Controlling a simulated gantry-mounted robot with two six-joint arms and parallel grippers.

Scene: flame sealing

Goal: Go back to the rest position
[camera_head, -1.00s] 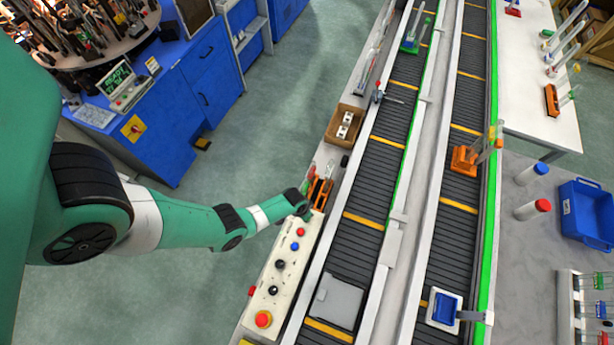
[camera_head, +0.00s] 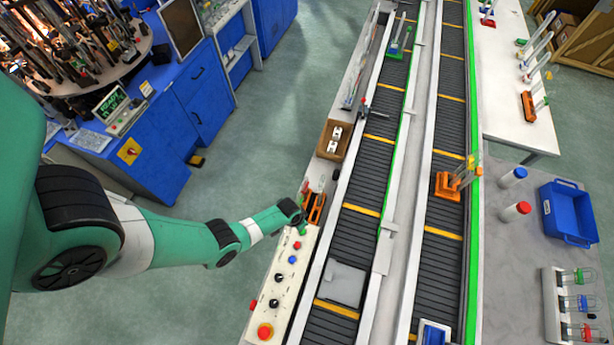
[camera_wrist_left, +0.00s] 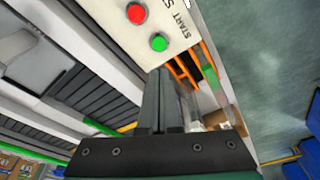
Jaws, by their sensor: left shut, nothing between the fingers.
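My left arm reaches in from the left in the head view. Its gripper (camera_head: 302,213) is over the far end of the cream control panel (camera_head: 272,300), beside an orange holder (camera_head: 316,207). In the left wrist view, the gripper's dark fingers (camera_wrist_left: 165,98) are together with nothing held. They point toward the panel near the green START button (camera_wrist_left: 158,42) and the red button (camera_wrist_left: 136,13). Orange bars (camera_wrist_left: 183,72) show just beyond the fingers; I cannot tell if they touch. My right gripper is not in view.
Two conveyors run alongside the panel. One carries an orange carrier (camera_head: 448,186) with tubes. A brown box (camera_head: 333,140) sits past the panel. A blue cabinet (camera_head: 200,85) stands at upper left. The floor (camera_head: 225,170) between it and the panel is clear.

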